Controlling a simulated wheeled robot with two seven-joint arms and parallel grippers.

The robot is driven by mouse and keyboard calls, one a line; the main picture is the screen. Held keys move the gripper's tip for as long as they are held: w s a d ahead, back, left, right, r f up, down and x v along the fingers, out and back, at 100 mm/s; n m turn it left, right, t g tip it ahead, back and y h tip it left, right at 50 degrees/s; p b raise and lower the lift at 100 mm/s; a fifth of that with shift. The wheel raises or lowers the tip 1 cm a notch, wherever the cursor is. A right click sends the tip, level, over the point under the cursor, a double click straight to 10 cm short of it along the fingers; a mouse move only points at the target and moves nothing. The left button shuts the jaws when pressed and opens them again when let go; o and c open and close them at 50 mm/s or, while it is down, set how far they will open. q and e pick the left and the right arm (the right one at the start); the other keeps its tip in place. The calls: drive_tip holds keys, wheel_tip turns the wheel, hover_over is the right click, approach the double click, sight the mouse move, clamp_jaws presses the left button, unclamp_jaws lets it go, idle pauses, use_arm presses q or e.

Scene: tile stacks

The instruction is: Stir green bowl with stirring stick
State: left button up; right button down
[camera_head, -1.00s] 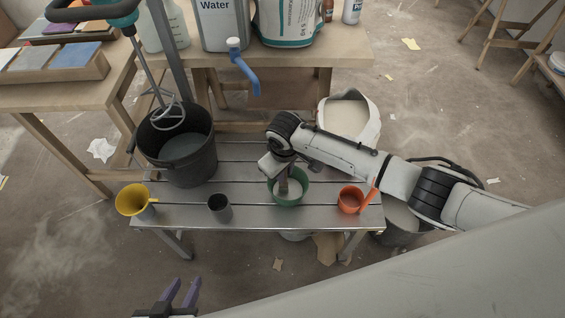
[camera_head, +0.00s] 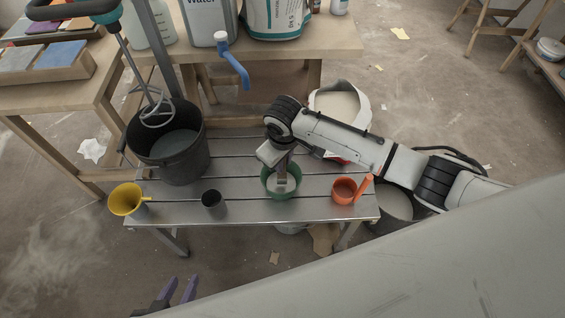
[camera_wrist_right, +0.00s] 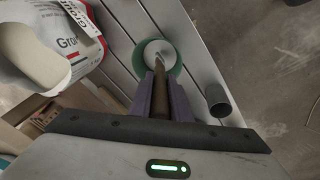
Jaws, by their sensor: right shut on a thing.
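The green bowl (camera_head: 296,190) stands on the slatted metal bench, with pale content inside; it also shows in the right wrist view (camera_wrist_right: 172,70). My right gripper (camera_head: 282,172) is over the bowl, pointing down. In the right wrist view its purple fingers (camera_wrist_right: 161,98) are shut on the brown stirring stick (camera_wrist_right: 160,84). The stick's far end reaches into the bowl; its tip against the pale content is hard to make out. My left gripper (camera_head: 179,290) is low in the head view, in front of the bench, its purple fingers apart and nothing visible between them.
On the bench (camera_head: 240,208) stand a yellow funnel-like cup (camera_head: 125,199), a dark cup (camera_head: 214,204), an orange cup (camera_head: 345,191) and a large black bucket (camera_head: 168,150) holding a mixer whisk. A blue tap (camera_head: 236,70) hangs behind. An open white bag (camera_head: 338,103) stands behind my right arm.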

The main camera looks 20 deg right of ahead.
drive_tip(key=shift+v, duration=3.1)
drive_tip(key=shift+w, duration=0.1)
